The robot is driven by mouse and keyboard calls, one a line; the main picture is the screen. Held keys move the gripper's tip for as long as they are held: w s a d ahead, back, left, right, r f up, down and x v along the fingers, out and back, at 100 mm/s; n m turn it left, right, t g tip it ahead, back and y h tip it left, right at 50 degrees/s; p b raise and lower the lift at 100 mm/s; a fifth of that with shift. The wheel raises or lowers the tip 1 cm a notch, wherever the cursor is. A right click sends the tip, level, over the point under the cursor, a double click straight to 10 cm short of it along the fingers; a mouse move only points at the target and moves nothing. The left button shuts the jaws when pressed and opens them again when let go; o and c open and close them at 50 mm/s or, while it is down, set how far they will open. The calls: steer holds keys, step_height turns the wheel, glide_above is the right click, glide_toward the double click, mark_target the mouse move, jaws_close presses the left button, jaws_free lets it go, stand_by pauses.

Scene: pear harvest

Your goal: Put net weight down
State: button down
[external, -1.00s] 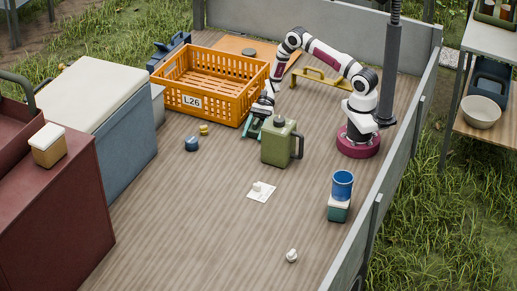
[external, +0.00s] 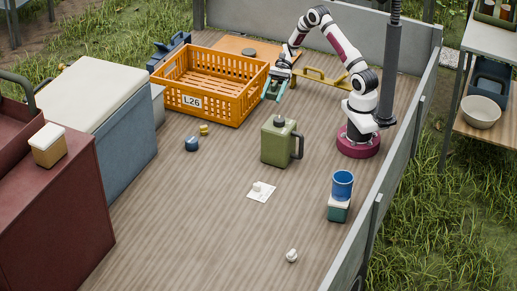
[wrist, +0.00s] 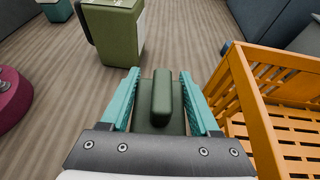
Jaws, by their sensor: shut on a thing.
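The net weight appears to be a dark green block with a raised ridge (wrist: 162,98), between the teal fingers in the wrist view. My gripper (external: 272,90) is shut on it; it also shows in the wrist view (wrist: 159,74). In the external view the gripper hangs above the deck by the right end of the orange crate, behind the green jug. The held weight is too small and covered to make out clearly there.
The orange crate (external: 190,102) marked L26 stands left of my gripper; it looks empty. A green jug (external: 277,142) stands in front. A yellow bar (external: 322,79) lies behind. A blue cup (external: 342,184) stands at right. The deck's middle front is mostly clear.

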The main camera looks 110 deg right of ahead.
step_height(320, 180, up, 11)
steer(key=w+a+f+m+t+h, duration=0.2)
steer(key=w, duration=1.9)
steer(key=m+t+h, duration=0.2)
steer(key=m+h, duration=0.1)
glide_above(176, 176)
step_height(176, 176, down, 16)
steer(key=shift+s+d+r, duration=0.1)
steer(key=shift+s+r, duration=0.05)
steer(key=shift+r, duration=0.05)
step_height(176, 176, down, 4)
steer(key=shift+f, duration=0.1)
steer(key=shift+f, duration=0.1)
